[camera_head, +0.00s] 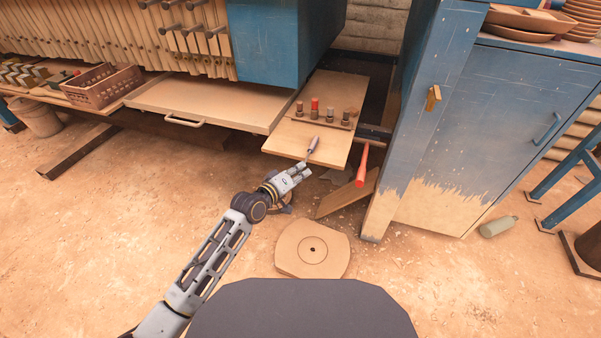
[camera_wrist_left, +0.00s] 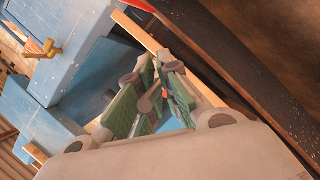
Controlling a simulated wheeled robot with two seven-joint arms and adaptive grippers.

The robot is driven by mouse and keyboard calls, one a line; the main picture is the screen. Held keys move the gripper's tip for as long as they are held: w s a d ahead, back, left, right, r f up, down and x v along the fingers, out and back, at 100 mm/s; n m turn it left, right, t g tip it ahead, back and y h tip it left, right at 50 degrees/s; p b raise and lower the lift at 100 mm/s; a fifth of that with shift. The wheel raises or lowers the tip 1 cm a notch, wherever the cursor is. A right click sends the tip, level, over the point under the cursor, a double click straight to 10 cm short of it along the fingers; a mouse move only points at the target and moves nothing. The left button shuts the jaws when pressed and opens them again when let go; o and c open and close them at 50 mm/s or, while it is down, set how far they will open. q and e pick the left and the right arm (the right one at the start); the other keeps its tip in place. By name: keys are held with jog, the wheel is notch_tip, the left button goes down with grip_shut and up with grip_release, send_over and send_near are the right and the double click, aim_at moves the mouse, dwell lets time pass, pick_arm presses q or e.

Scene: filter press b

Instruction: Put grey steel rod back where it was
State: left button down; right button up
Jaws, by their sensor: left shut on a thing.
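My left gripper (camera_head: 303,169) reaches in from the lower left, its fingers at the front edge of the wooden board. It is shut on a slim grey piece, the grey steel rod (camera_head: 313,144), which shows just beyond the fingertips over the board. In the left wrist view the green-padded fingers (camera_wrist_left: 150,98) are close together around a grey-brown piece; most of it is hidden by them. A low rack (camera_head: 322,122) with several short pegs, one red-topped (camera_head: 314,104), stands farther back on the board (camera_head: 290,142). My right gripper is not in view.
A red bar (camera_head: 361,165) and the blue cabinet post (camera_head: 405,150) stand right of the board. A round wooden disc (camera_head: 312,250) lies below. A handled wooden panel (camera_head: 205,100) is to the left, with a crate (camera_head: 103,87) beyond. Sandy floor is open at left.

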pick_arm(q)
jog(key=shift+f, duration=0.15)
jog(key=c, duration=1.6)
grip_release()
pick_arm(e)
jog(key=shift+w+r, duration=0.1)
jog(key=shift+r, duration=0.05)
pick_arm(q)
jog(key=shift+r, duration=0.2)
jog(key=shift+s+a, duration=0.35)
jog(key=shift+s, duration=0.1)
jog(key=shift+p+v, duration=0.9)
jog(key=shift+v, duration=4.55)
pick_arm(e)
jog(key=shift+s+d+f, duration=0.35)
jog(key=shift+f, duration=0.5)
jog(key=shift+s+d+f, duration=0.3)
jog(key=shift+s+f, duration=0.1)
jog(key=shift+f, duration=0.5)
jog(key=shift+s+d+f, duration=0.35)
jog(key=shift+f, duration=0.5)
pick_arm(q)
jog(key=shift+r, duration=0.1)
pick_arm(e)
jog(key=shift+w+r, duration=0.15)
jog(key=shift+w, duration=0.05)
